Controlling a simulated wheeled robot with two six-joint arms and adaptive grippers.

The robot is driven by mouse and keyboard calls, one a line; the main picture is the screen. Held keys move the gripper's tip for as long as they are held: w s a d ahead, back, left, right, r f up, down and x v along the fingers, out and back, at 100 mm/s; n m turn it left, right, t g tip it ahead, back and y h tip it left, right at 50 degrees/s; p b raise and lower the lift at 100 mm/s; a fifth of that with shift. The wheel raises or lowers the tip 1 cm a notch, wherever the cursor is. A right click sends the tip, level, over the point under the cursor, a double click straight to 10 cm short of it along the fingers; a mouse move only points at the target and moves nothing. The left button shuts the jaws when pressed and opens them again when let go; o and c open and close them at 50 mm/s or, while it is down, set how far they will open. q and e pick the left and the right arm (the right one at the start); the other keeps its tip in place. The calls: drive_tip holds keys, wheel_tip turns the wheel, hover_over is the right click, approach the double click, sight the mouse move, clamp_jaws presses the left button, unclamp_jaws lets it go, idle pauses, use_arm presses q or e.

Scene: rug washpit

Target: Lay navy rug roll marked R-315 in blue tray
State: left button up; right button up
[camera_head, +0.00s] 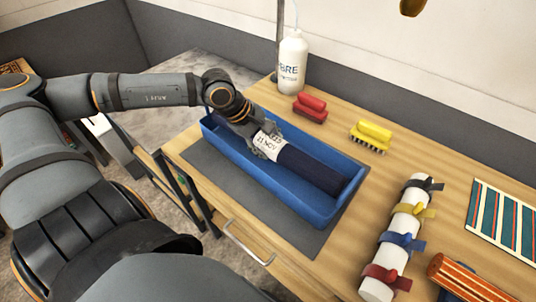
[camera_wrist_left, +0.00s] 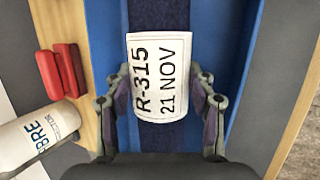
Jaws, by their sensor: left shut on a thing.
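The navy rug roll (camera_head: 310,167) lies lengthwise within the walls of the blue tray (camera_head: 289,203) in the head view. Its white label reads R-315, 21 NOV in the left wrist view (camera_wrist_left: 160,77). My left gripper (camera_head: 257,140) is over the roll at its label, shut on it, with a finger on each side (camera_wrist_left: 160,110). The far-left end of the roll is hidden under my gripper. I cannot tell whether the roll rests on the tray floor. My right gripper is not in view.
The tray stands on a grey mat (camera_head: 207,162) on the wooden table. Behind are a white bottle (camera_head: 292,62), a red brush (camera_head: 310,107) and a yellow brush (camera_head: 371,136). To the right are a white roll with coloured straps (camera_head: 397,250), an orange striped roll (camera_head: 465,277) and a striped rug (camera_head: 507,220).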

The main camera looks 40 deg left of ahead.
sight(268, 151)
use_arm(q)
wheel_tip(268, 151, down, 4)
drive_tip(key=shift+r+b, duration=0.25)
drive_tip(key=shift+b, duration=0.5)
drive_tip(key=shift+w, duration=0.1)
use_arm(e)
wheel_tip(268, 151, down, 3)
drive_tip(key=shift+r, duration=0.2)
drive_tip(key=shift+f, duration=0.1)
use_arm(q)
drive_tip(key=shift+f, duration=0.15)
drive_tip(key=o, duration=1.3)
drive_tip(key=shift+o, duration=0.2)
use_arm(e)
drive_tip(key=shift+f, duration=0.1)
